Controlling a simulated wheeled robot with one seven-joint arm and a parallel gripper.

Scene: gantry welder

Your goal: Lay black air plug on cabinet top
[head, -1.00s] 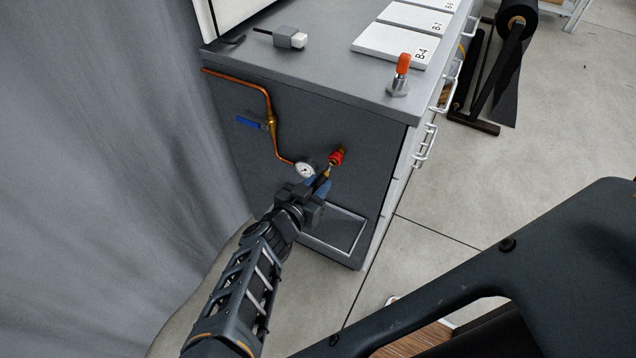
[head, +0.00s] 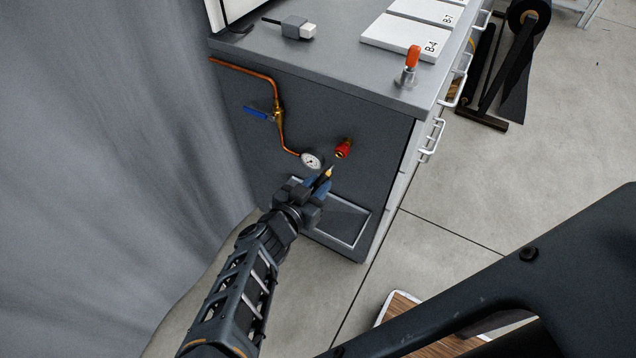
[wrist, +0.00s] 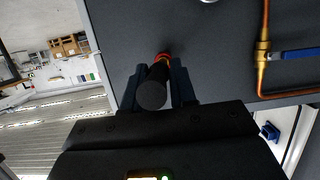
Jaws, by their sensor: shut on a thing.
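The black air plug (wrist: 152,94) is between the two fingers of my gripper (wrist: 168,84) in the wrist view, its round black end toward the camera. In the head view my gripper (head: 318,188) is shut on it. The plug's brass tip (head: 328,172) points up and right at the red coupler (head: 343,148) on the cabinet's side, with a small gap between them. The plug's black body is mostly hidden by the fingers there. The grey cabinet top (head: 345,72) is above and beyond my gripper.
A copper pipe with a blue-handled valve (head: 257,113) and a gauge (head: 311,161) run beside the coupler. On the top are an orange-capped fitting (head: 412,58), a grey-white block (head: 293,27) and white B-marked plates (head: 400,38). The top's front middle is clear.

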